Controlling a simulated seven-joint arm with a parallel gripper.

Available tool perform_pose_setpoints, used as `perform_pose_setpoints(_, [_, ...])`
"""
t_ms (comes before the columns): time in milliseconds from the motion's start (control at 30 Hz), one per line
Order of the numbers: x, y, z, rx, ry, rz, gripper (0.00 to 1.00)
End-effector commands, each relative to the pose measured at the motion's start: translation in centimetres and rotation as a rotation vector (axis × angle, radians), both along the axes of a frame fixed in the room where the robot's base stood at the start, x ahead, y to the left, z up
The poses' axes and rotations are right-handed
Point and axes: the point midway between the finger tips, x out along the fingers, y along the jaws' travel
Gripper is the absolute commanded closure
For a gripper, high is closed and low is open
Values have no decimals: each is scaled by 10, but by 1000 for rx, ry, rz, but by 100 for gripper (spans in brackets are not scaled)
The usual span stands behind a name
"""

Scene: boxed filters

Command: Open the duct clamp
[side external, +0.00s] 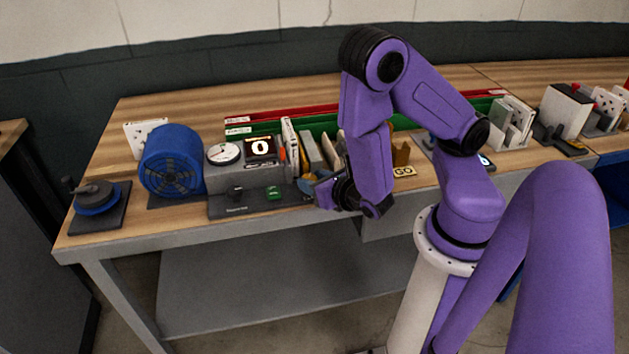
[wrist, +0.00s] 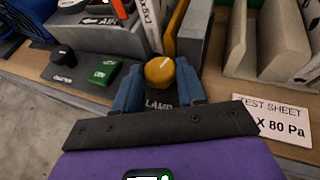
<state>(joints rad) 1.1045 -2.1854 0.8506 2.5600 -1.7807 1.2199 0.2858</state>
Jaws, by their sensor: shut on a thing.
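The duct clamp shows in the wrist view as a round yellow knob (wrist: 159,70) above a dark base whose partly hidden label (wrist: 160,104) reads "LAMP". My gripper (wrist: 159,82) has its two blue fingers on either side of the knob, shut on it. In the side external view my gripper (side external: 316,188) is low at the right end of the dark panel at the table's front edge. The knob cannot be made out there behind the fingers.
Left of the clamp are a black knob (wrist: 62,56) and a green switch (wrist: 103,72). A gauge (side external: 223,153), a display reading 0 (side external: 260,148) and a blue blower (side external: 171,160) stand further left. A test sheet card (wrist: 272,118) lies right. Upright boxes and slots crowd close behind.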

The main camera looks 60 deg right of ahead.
Motion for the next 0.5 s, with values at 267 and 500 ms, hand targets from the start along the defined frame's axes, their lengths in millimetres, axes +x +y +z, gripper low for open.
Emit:
perform_pose_setpoints(267, [0,0,1,-2,-3,4,91])
perform_pose_setpoints(500, [0,0,1,-2,-3,4,51])
